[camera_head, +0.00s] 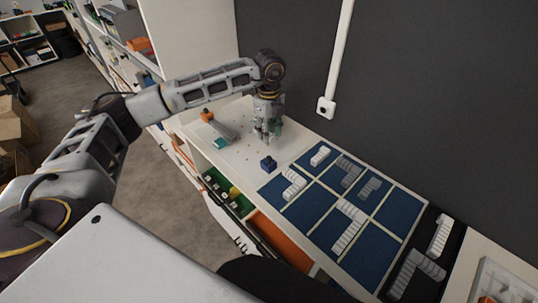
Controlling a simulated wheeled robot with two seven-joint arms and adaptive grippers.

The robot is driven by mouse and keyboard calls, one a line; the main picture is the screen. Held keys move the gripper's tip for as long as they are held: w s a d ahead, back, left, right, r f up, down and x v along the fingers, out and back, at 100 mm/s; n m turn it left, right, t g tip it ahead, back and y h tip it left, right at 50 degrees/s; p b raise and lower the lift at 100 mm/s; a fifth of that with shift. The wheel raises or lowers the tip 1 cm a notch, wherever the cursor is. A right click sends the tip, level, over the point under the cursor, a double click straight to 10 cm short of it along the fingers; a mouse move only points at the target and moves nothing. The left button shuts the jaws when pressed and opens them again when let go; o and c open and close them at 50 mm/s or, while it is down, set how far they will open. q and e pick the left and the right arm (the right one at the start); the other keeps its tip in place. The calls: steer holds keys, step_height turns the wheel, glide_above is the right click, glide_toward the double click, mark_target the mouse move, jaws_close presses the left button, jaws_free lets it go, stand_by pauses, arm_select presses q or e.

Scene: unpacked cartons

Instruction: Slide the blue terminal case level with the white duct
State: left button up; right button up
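A small dark blue block (268,163), which looks like the blue terminal case, stands on the white worktop (238,158) near its front edge, left of the blue mat. A white duct (342,45) runs down the dark wall and ends in a small white box (326,107). My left gripper (268,138) points down over the worktop, behind the blue block and apart from it. Its fingers look parted with nothing clearly between them, though they are small in view. My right gripper is not in view.
A blue mat with pale dividing lines (318,200) holds several white and grey ribbed pieces. A grey tool with an orange end (207,117) and a teal piece (221,143) lie on the left. Open shelf bins (235,192) sit below the front edge.

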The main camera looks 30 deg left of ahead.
mark_target(269, 157)
arm_select(q)
step_height(269, 157, down, 12)
steer(key=shift+r+p, duration=0.2)
steer(key=shift+p, duration=0.85)
steer(key=c, duration=0.7)
jaws_close()
